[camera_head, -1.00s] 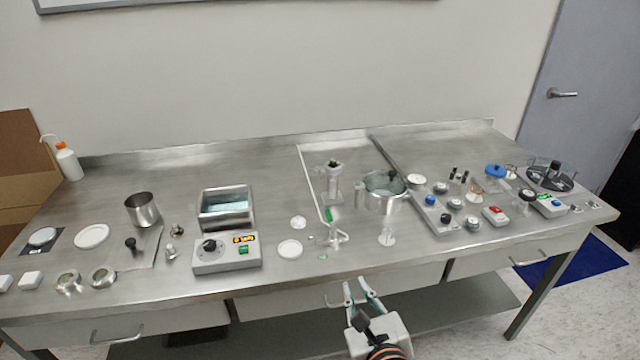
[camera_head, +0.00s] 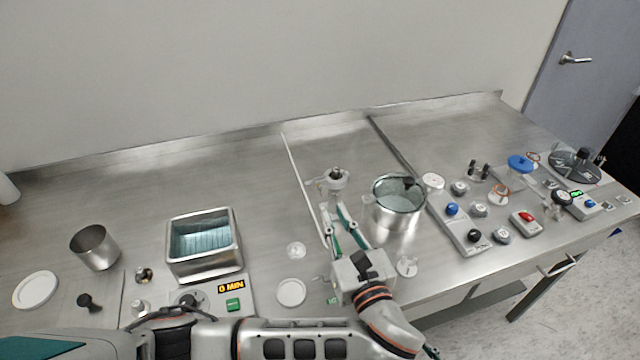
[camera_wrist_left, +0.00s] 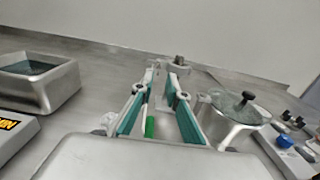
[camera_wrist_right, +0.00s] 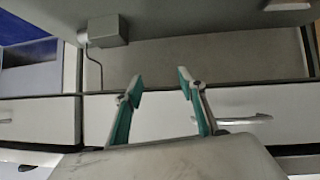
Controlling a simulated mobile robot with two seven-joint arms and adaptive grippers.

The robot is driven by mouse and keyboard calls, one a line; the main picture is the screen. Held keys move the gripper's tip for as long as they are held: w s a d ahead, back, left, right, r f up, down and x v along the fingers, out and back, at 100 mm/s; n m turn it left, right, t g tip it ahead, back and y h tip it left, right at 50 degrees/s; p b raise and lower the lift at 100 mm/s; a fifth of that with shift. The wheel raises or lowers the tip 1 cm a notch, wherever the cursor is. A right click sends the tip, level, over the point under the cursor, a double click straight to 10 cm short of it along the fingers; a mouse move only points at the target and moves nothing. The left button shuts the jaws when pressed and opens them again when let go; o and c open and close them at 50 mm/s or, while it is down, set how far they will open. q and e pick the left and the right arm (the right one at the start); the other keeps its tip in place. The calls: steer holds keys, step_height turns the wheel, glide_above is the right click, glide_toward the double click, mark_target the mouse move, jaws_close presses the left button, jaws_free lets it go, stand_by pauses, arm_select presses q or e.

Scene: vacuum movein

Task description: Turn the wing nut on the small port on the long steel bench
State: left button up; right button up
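A steel upright fitting (camera_head: 337,179) with a short side stub and dark top stands on the long steel bench (camera_head: 260,165); it may be the small port. Its top also shows in the left wrist view (camera_wrist_left: 179,62). I cannot make out a wing nut on it. My left gripper (camera_head: 333,207) is open, its two fingers apart and pointing at this fitting from the front. In the left wrist view the fingertips (camera_wrist_left: 164,72) are just short of it; contact cannot be told. My right gripper (camera_wrist_right: 160,82) is open and empty, facing the bench's drawer fronts, outside the head view.
A steel pot with a clear lid (camera_head: 398,212) stands close right of my left gripper. A steel bath (camera_head: 204,262) with a control box (camera_head: 215,300) is to the left. Grey control boxes (camera_head: 462,230) and small parts fill the right. The bench's back strip is clear.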

mark_target(322, 190)
arm_select(q)
steer(key=shift+p+x, duration=0.4)
steer(key=shift+x, duration=3.15)
jaws_close()
steer(key=shift+n, duration=0.3)
steer(key=n, duration=0.2)
steer(key=shift+s+a+f+n, duration=0.1)
steer(key=shift+a+f+n, duration=0.05)
steer(key=shift+n, duration=0.15)
steer(key=shift+a+n+b, duration=0.1)
steer(key=shift+n+b, duration=0.55)
steer(key=shift+n, duration=1.25)
